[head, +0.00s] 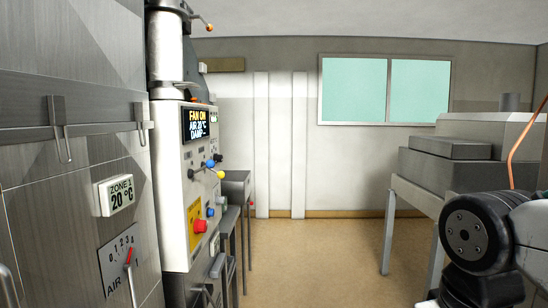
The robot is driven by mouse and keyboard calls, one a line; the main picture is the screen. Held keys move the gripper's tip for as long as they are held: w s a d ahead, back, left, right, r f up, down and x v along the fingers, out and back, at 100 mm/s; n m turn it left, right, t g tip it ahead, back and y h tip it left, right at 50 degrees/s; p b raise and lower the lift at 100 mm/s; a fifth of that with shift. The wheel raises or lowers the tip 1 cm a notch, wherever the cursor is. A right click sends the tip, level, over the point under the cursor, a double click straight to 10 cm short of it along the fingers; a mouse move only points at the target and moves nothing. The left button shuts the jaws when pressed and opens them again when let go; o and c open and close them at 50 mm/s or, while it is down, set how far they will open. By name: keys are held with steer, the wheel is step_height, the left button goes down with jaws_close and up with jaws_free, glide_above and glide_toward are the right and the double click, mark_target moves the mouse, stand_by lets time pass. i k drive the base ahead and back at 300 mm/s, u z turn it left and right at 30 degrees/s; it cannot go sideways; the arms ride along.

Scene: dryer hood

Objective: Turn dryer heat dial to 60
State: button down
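A light grey control panel (172,150) stands on the left and shows at a steep angle. Its screen (195,124) reads FAN ON, AIR 20 °C and a DAMP line. A black knob (191,174), a blue knob (211,163) and a yellow knob (221,174) stick out below the screen. I cannot tell which control is the heat dial, and no 60 mark is legible. A ZONE 1 display (117,195) reads 20 °C. An AIR dial plate (115,265) with a red-tipped pointer is below it. My gripper is out of view; only part of my arm shows at the lower right.
A red button (199,225) sits on a yellow plate on the panel. Grey metal doors with hooks (60,130) fill the left edge. A grey machine on legs (455,160) stands at the right. The brown floor (310,255) between is clear.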

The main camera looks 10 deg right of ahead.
mark_target(217, 159)
steer(key=z, duration=0.25)
steer(key=i, duration=1.35)
steer(key=u, duration=0.85)
steer(key=k, duration=0.6)
steer(key=z, duration=0.6)
steer(key=i, duration=1)
steer(key=u, duration=0.3)
